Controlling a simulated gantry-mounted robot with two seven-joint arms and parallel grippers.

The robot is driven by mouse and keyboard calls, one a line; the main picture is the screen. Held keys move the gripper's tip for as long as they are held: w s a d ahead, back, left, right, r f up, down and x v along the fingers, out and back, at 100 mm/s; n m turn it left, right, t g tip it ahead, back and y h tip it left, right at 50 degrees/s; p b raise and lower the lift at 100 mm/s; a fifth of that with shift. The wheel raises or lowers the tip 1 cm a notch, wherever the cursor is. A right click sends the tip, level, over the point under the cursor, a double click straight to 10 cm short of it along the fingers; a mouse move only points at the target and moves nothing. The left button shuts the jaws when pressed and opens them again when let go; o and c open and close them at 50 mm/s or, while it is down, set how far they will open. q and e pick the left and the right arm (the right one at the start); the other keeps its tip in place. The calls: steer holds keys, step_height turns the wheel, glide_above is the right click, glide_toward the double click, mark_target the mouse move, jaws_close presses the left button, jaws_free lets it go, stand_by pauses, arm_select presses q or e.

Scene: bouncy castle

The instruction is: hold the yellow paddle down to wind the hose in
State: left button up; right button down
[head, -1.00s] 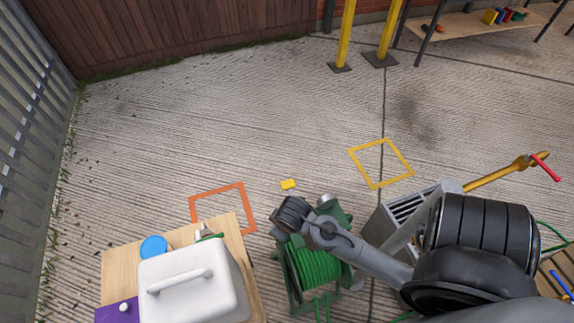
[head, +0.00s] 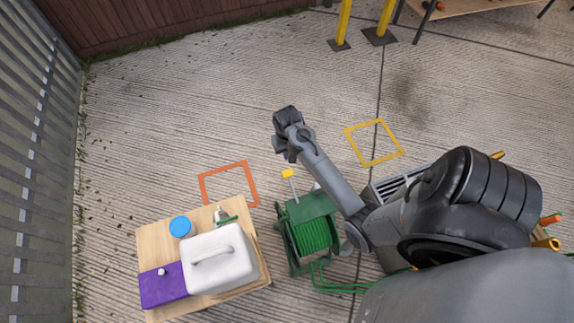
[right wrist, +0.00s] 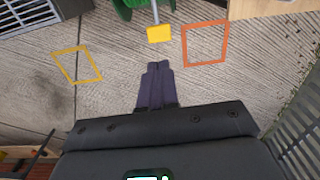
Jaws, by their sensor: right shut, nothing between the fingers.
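The yellow paddle (head: 288,174) is a small flat plate on a thin grey lever that rises from the green hose reel (head: 312,232). The reel stands on the concrete with green hose wound on its drum. My right gripper (head: 282,152) is above and beyond the paddle in the head view. In the right wrist view its dark fingers (right wrist: 158,66) are shut with nothing between them. The paddle (right wrist: 159,33) shows just past the fingertips there, with a gap between them in the picture. I cannot judge the height between them. My left gripper is out of view.
A wooden table (head: 155,238) left of the reel bears a white lidded box (head: 218,260), a purple box (head: 163,286) and a blue disc (head: 181,227). An orange square (head: 204,188) and a yellow square (head: 350,142) mark the ground.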

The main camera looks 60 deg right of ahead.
steer(key=shift+r, duration=0.15)
stand_by(0.3)
glide_toward(287, 173)
step_height(287, 173, down, 6)
steer(key=shift+r, duration=0.25)
steer(key=shift+s+f, duration=0.1)
steer(key=shift+f, duration=0.55)
